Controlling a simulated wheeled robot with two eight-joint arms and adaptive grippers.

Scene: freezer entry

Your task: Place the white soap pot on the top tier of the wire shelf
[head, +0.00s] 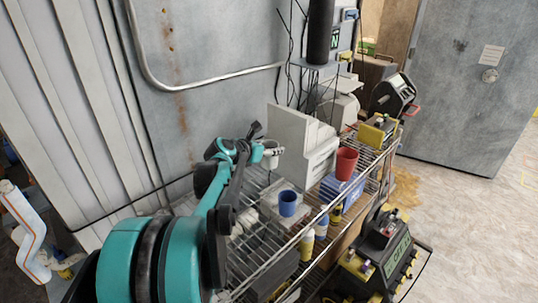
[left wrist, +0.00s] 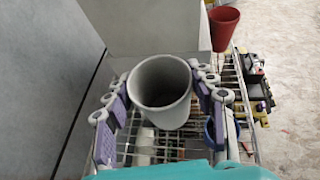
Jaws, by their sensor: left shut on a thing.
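My left gripper (head: 262,152) is shut on the white soap pot (head: 271,155), which looks pale grey, open-topped and roughly upright. In the left wrist view the pot (left wrist: 158,95) sits between the two purple-padded fingers of the left gripper (left wrist: 160,105), its mouth facing the camera. The gripper holds the pot above the wire shelf (head: 262,250), beside the white boxy machine. Wire bars of the shelf's top tier show below the pot in the wrist view. My right gripper does not show.
On the top tier stand a white machine (head: 302,140), a blue cup (head: 287,203) and a red cup (head: 347,163). Bottles (head: 307,245) stand lower at the front side. A grey wall with a pipe (head: 210,83) is behind. Bare wire shows near the blue cup.

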